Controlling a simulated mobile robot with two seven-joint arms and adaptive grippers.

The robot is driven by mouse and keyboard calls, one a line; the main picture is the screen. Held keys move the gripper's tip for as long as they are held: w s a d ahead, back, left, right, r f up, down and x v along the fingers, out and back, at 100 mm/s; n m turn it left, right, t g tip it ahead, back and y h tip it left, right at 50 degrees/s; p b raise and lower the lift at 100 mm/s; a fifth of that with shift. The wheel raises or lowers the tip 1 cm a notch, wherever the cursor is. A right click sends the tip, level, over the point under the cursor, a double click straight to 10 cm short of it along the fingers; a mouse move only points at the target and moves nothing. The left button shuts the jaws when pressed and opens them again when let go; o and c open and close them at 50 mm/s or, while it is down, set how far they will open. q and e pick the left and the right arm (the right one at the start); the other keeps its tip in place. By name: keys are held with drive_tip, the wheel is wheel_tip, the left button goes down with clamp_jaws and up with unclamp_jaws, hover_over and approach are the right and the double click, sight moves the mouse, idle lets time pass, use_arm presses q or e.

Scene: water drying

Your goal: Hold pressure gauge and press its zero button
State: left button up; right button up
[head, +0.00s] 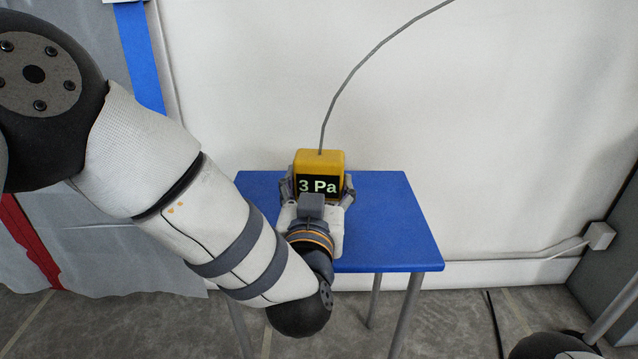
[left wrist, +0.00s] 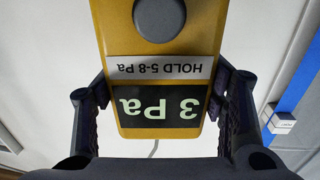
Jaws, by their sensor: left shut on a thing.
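The pressure gauge (head: 320,160) is a yellow box with a dark display that reads 3 Pa. It is at the blue table; I cannot tell whether it rests on the top. My left gripper (head: 319,183) is shut on it, one finger at each side. In the left wrist view the gauge (left wrist: 207,30) appears upside down, with a label reading HOLD 5-8 Pa and a round grey button (left wrist: 160,15), partly cut off by the frame. The left gripper's fingers (left wrist: 162,92) flank the display there. The button is hidden in the head view. My right gripper is not in view.
The blue table (head: 400,225) has free room on its right side. A grey cable (head: 360,65) rises from the gauge's top along the white wall. Blue and red strips show at the left.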

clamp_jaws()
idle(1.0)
